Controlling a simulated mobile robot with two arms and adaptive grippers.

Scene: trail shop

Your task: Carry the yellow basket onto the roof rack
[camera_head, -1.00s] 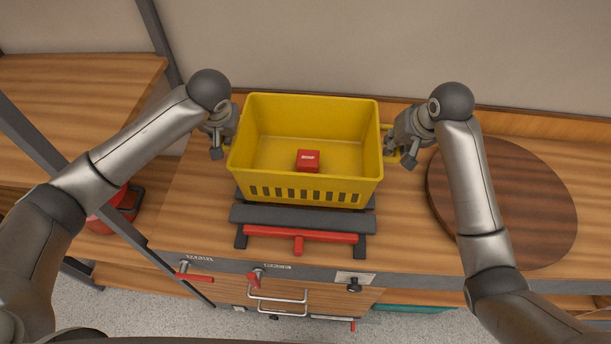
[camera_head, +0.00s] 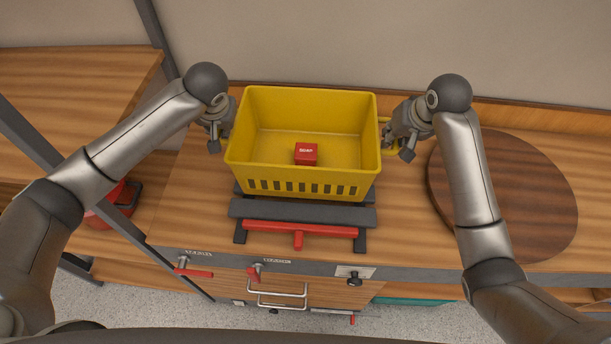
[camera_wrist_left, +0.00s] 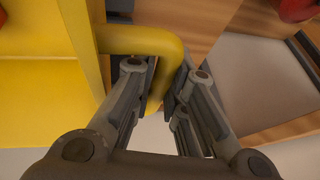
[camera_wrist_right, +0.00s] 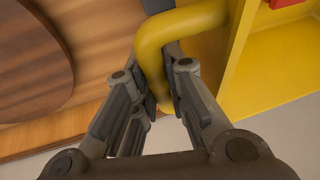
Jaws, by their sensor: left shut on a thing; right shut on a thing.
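The yellow basket (camera_head: 300,184) is upright in the head view, with a small red soap box (camera_head: 306,154) inside on its floor. The dark roof rack (camera_head: 302,214) with a red front bar is below and in front of it. The basket hides the rack's rear part, and I cannot tell whether the two touch. My left gripper (camera_head: 222,132) is shut on the basket's left handle (camera_wrist_left: 150,40), seen between the fingers in the left wrist view. My right gripper (camera_head: 396,144) is shut on the right handle (camera_wrist_right: 178,28).
A round dark wooden board (camera_head: 520,200) lies on the counter at the right. A grey post (camera_head: 60,150) and a red object (camera_head: 112,206) are at the left. The wall stands close behind the counter.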

